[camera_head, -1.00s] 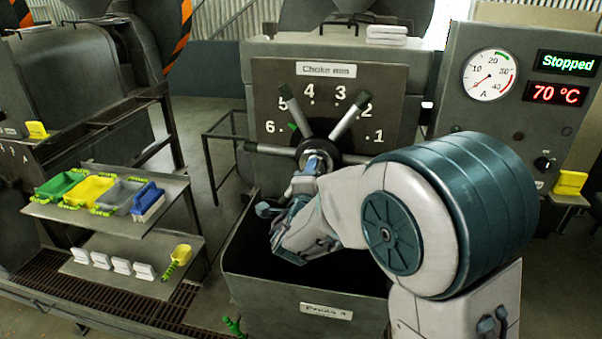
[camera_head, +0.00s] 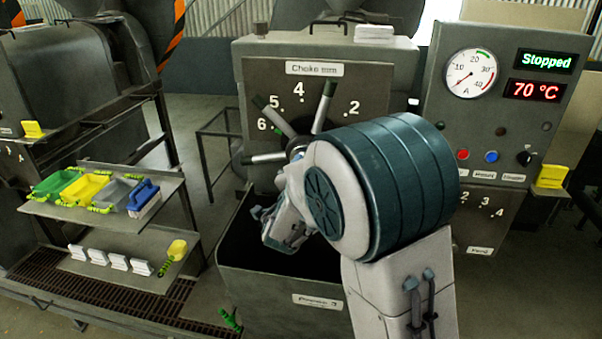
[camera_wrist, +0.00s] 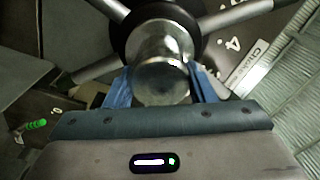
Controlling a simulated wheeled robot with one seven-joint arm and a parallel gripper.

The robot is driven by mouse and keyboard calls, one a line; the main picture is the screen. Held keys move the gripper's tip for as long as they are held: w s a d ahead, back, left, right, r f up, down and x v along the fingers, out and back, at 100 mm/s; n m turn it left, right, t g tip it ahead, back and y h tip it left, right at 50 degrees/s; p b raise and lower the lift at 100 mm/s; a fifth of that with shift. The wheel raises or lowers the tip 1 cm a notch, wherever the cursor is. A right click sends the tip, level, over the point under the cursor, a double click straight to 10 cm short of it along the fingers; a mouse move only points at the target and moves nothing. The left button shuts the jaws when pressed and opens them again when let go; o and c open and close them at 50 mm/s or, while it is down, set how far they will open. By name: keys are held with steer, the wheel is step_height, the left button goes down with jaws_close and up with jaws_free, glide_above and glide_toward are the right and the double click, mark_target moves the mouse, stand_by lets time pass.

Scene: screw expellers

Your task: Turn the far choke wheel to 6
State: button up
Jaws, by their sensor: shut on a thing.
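The choke wheel has dark-tipped metal spokes (camera_head: 323,106) and a hub, in front of a plate (camera_head: 372,75) labelled "Choke mm" with numbers around it. One spoke points up-left between 6 and 5, one up past the 3, and one left below 6. A small green mark shows beside the 6. In the wrist view, the blue fingers of my gripper (camera_wrist: 163,84) are shut on the round metal hub end (camera_wrist: 165,45), one on each side.
A control cabinet (camera_head: 503,60) with a gauge, a "Stopped" display and buttons stands at the right. A dark open bin (camera_head: 270,290) lies below the wheel.

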steer(key=o, duration=1.4)
steer(key=shift+s, duration=0.1)
steer(key=b+v, duration=0.3)
steer(key=v, duration=1)
steer(key=shift+s+f, duration=0.1)
steer(key=shift+s, duration=0.25)
